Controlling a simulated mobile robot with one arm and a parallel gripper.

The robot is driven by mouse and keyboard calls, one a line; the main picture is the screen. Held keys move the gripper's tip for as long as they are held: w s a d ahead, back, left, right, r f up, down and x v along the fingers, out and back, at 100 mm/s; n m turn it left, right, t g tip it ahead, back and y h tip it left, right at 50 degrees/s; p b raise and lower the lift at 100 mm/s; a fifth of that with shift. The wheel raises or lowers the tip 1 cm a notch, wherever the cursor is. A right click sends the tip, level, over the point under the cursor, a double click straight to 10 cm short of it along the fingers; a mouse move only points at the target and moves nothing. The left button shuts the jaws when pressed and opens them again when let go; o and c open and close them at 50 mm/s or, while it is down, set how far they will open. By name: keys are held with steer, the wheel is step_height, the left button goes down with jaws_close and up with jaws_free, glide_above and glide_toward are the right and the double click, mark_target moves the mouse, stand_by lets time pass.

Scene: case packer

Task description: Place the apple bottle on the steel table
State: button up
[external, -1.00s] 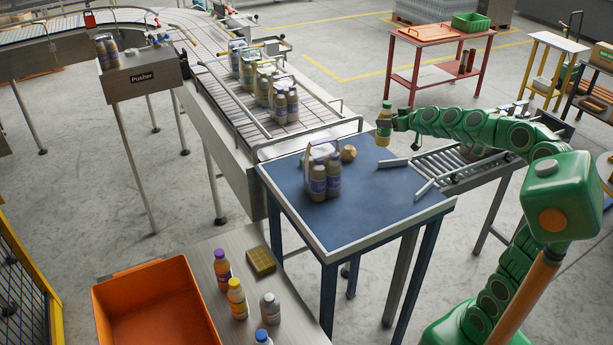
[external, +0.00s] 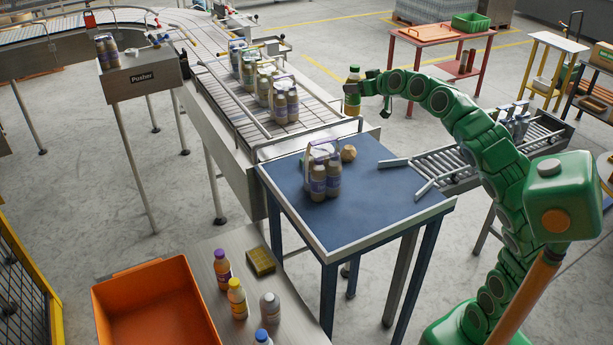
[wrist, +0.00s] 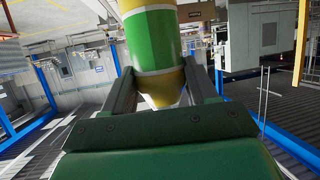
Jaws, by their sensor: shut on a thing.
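The apple bottle (external: 352,92), yellowish with a green label and a dark green cap, is held in the air by my gripper (external: 362,88), above the far right part of the blue table. In the wrist view the bottle (wrist: 153,45) stands between the two fingers of my gripper (wrist: 160,85), which are shut on it. The steel table (external: 290,310) is at the bottom of the external view, with several bottles on its right part. It lies well below and to the left of my gripper.
An orange crate (external: 150,312) is left of the bottles on the steel table; a yellow block (external: 260,261) is at its far edge. The blue table (external: 375,215) holds a bottle pack (external: 323,172) and a round tan object (external: 348,153). The conveyor (external: 225,85) carries more packs.

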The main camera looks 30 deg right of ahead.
steer(key=s+a+f+n+g+y, duration=0.15)
steer(key=s+a, duration=0.25)
steer(key=a, duration=0.6)
steer(key=s+a+f+n+y, duration=0.2)
steer(key=s+a+f+y, duration=0.15)
steer(key=a, duration=0.65)
steer(key=s+a+f+n+g+y, duration=0.2)
steer(key=s+a+f+n+g, duration=0.15)
steer(key=s+a+f, duration=1)
steer(key=s+a+f+n+g+y, duration=0.2)
steer(key=s+a+f, duration=0.3)
steer(key=s+f, duration=0.3)
steer(key=s+a+f+n+g+y, duration=0.1)
steer(key=s+a+f+n, duration=0.3)
steer(key=s, duration=0.6)
steer(key=w+a+f, duration=0.3)
steer(key=a+f, duration=0.3)
steer(key=f, duration=0.1)
steer(key=w+a+f+m, duration=0.1)
steer(key=w+a+f, duration=0.2)
steer(key=a+f, duration=0.4)
steer(key=shift+w+a, duration=0.15)
steer(key=shift+w, duration=0.25)
steer(key=shift+f+m, duration=0.15)
steer(key=shift+m, duration=0.15)
